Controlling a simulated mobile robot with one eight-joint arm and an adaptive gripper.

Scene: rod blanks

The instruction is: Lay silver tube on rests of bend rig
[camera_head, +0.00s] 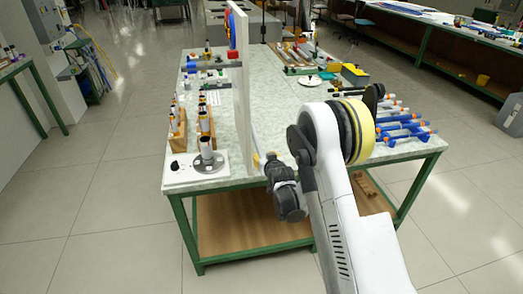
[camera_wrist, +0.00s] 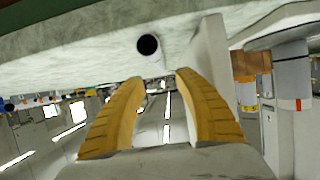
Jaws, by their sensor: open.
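A pale, silvery tube (camera_wrist: 154,67) shows end-on in the wrist view, with its round dark open end towards the camera. It lies just beyond and between the tips of my gripper (camera_wrist: 160,82). The two yellow fingers are spread apart, and no grip on the tube shows. In the head view my gripper (camera_head: 262,160) is at the table's front edge, right of the white upright panel, partly hidden by my arm. Blocks in grey, blue and red (camera_head: 212,64) stand at the table's back left; I cannot tell whether they are the bend rig's rests.
The white upright panel (camera_head: 241,105) stands close left of my gripper. A white base with a grey disc (camera_head: 208,163) and wooden racks (camera_head: 178,130) are left of it. Blue rods (camera_head: 405,132) lie at the right. The table's middle (camera_head: 275,105) is mostly clear.

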